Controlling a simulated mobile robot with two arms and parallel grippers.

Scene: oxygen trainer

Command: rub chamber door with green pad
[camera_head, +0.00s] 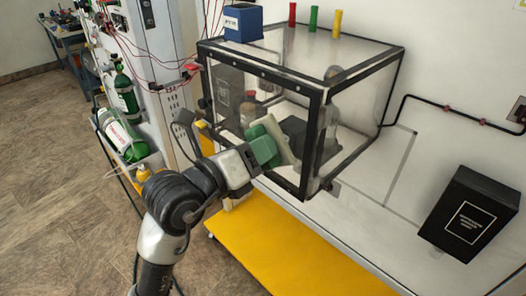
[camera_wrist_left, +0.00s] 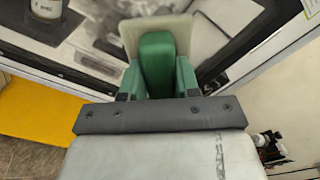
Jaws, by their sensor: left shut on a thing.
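The clear chamber has a black-framed front door (camera_head: 232,92), which is shut as far as I can see. My left gripper (camera_head: 268,143) is at the lower right part of this door. It is shut on the green pad (camera_wrist_left: 157,62), whose green grip sits between the green fingers. The pad's pale flat face (camera_head: 280,138) is turned toward the door, tilted, and close to it. I cannot tell whether it touches. In the left wrist view the door (camera_wrist_left: 98,40) lies behind the pad. My right gripper is not in view.
A blue box (camera_head: 243,23) and red, green and yellow cylinders (camera_head: 314,19) stand on the chamber's top. A yellow platform (camera_head: 285,250) lies below. A black box (camera_head: 470,215) is on the right wall.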

